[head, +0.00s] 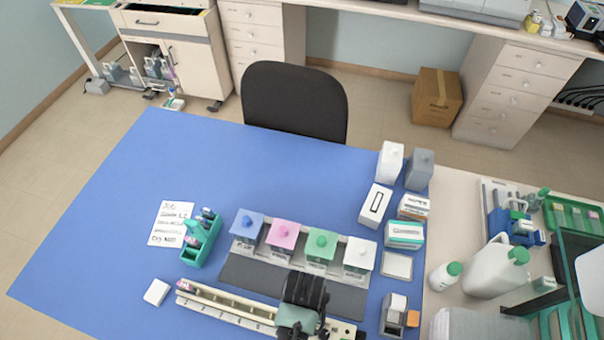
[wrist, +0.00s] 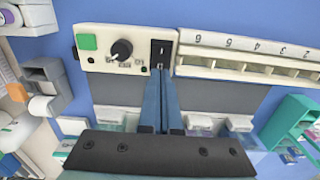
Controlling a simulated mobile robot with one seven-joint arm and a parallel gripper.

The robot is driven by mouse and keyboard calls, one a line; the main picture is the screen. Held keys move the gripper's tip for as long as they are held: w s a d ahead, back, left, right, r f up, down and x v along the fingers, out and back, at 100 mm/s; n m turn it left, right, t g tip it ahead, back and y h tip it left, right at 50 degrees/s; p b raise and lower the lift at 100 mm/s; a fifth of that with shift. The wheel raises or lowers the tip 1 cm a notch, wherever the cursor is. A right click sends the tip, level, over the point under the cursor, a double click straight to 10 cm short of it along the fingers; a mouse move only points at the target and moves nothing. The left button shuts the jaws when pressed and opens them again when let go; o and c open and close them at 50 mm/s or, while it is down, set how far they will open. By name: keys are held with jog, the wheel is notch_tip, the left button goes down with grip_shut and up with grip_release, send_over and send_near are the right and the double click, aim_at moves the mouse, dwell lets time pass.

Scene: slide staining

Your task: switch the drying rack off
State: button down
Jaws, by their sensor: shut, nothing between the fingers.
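The drying rack (head: 222,306) is a long cream bar with numbered slots at the front of the blue mat. In the wrist view the rack (wrist: 225,72) has a control panel (wrist: 105,40) at its left end. The panel carries a green square button (wrist: 88,42), a black knob (wrist: 122,49) and a black rocker switch (wrist: 161,50). My gripper (wrist: 159,76) is shut and empty, its fingertips at the lower edge of the rocker switch. I cannot tell whether they touch it. In the head view my wrist hides the panel and the fingertips.
Four staining jars with blue, pink, green and white lids stand on a grey strip (head: 240,272) behind the rack. A green slide holder (head: 201,243) and a note (head: 171,222) lie to the left. Boxes and bottles crowd the right; the mat's left side (head: 90,240) is free.

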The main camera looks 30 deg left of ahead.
notch_tip(320, 180, up, 4)
jog(key=p, duration=0.4)
jog(key=shift+r, duration=0.25)
jog(key=w+r+t+y+b, duration=0.1)
jog(key=w+r+t+b, duration=0.15)
jog(key=w+r, duration=0.4)
jog(key=w+r+t+b, duration=0.2)
jog(key=w+r+t, duration=0.15)
jog(key=w, duration=0.65)
jog(key=w+d+r+m+t+b, duration=0.15)
jog(key=w+r+t+b, duration=0.45)
jog(key=r, duration=1)
jog(key=w+d+r+t+b, duration=0.15)
jog(key=r+t, duration=0.25)
jog(key=r, duration=0.5)
jog(key=w+d+r+t, duration=0.1)
jog(key=d+r+t, duration=0.25)
jog(key=r, duration=0.65)
jog(key=s+d+r+m+t+h+b, duration=0.1)
jog(key=s+d+r+t+b, duration=0.2)
jog(key=s+r+t, duration=0.5)
jog(key=s+r, duration=0.6)
jog(key=r, duration=0.3)
jog(key=shift+m+b, duration=0.35)
jog(key=shift+b, duration=0.05)
